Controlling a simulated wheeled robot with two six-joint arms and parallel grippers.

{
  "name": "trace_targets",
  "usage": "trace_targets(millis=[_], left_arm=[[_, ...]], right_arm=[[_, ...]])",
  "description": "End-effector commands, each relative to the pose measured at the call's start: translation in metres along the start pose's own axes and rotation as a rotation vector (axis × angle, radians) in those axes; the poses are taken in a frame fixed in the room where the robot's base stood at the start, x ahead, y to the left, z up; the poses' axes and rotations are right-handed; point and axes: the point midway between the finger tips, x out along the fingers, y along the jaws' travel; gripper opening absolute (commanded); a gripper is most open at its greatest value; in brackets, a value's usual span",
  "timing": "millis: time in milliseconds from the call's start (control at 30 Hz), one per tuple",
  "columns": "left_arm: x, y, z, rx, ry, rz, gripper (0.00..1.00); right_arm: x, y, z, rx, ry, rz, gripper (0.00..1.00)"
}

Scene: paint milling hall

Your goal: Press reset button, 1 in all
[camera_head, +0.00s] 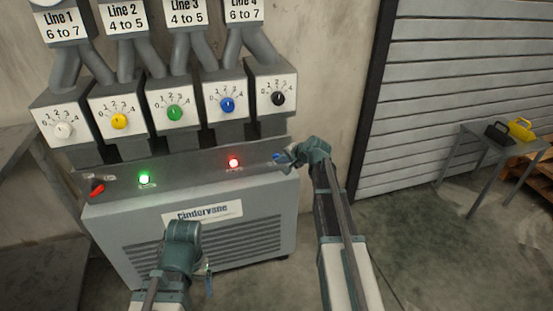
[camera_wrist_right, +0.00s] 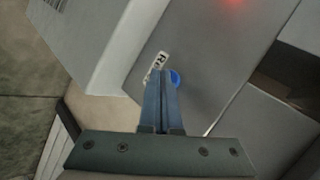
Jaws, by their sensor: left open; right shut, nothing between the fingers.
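A round blue button (camera_wrist_right: 175,77) shows in the right wrist view beside a small white label (camera_wrist_right: 157,64) starting with "R". My right gripper (camera_wrist_right: 160,72) is shut and empty, its fingertips over part of the button; I cannot tell if they touch it. In the head view my right gripper (camera_head: 281,158) is at the right end of the grey machine's sloped panel (camera_head: 190,167), where it hides the button's surroundings. My left gripper (camera_head: 208,278) hangs low in front of the machine's vented front, open and away from the button.
A red lamp (camera_head: 234,162) and a green lamp (camera_head: 144,179) glow on the panel. A red-handled switch (camera_head: 96,189) is at its left end. Several dial boxes with coloured knobs, such as the black knob (camera_head: 278,98), stand above. A small table (camera_head: 490,150) is at far right.

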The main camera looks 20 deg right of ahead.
Motion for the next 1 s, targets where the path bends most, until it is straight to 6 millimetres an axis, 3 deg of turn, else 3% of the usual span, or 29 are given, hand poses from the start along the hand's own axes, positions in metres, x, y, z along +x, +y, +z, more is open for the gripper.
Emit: trace_targets(millis=[600, 1000], left_arm=[[0.0, 0.0, 0.0, 0.0, 0.0, 0.0, 0.83], [0.0, 0.0, 0.0, 0.0, 0.0, 0.0, 0.83]], right_arm=[[0.003, -0.002, -0.002, 0.0, 0.001, 0.0, 0.0], [-0.008, 0.006, 0.006, 0.0, 0.0, 0.0, 0.0]])
